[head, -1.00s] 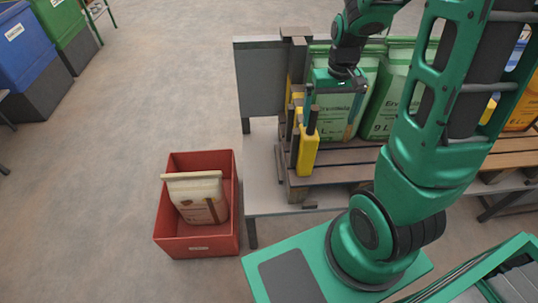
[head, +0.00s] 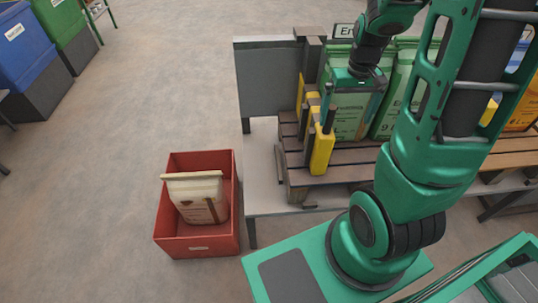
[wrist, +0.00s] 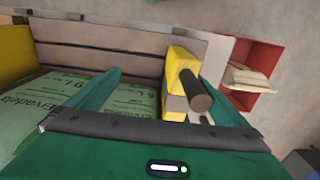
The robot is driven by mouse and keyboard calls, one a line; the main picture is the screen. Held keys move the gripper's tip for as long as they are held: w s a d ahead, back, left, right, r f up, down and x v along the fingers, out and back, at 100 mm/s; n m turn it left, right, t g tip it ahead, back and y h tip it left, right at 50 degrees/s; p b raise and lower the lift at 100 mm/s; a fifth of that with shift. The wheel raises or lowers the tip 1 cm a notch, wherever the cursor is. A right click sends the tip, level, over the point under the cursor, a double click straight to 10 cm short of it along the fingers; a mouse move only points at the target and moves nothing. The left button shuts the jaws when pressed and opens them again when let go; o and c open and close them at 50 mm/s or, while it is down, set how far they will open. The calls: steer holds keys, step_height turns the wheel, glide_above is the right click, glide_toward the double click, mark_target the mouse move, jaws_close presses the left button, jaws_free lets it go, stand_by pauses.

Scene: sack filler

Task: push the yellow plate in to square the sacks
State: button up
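The yellow plate (head: 322,152) stands upright at the left end of the slatted rack, left of the green-and-white sacks (head: 404,88). A dark round handle sticks up from it. The plate (wrist: 181,62) and handle also show in the wrist view, right of the green sack (wrist: 120,100). My gripper (head: 350,108) is over the left sack, its fingers wide apart with nothing clamped between them. In the wrist view, one finger lies over the sack and the other is just right of the handle. I cannot tell whether that finger touches it.
The slatted rack (head: 300,180) sits on a pale table (head: 262,185), with a grey panel (head: 268,82) behind its left end. A red crate (head: 170,240) holding a tan sack (head: 198,196) is on the floor. Blue and green bins stand far left. The floor between is clear.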

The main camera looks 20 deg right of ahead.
mark_target(333, 115)
steer(key=shift+s+d, duration=0.2)
steer(key=shift+d, duration=0.4)
steer(key=shift+w+a, duration=0.25)
steer(key=shift+a, duration=0.6)
steer(key=shift+w+a, duration=0.3)
steer(key=shift+a, duration=0.5)
steer(key=shift+w+a, duration=0.25)
steer(key=shift+a, duration=0.6)
steer(key=shift+r, duration=4.5)
steer(key=s+r+m, duration=0.1)
steer(key=s+m, duration=0.1)
steer(key=s, duration=1.6)
steer(key=shift+a+r+m, duration=0.2)
steer(key=shift+r+m, duration=0.2)
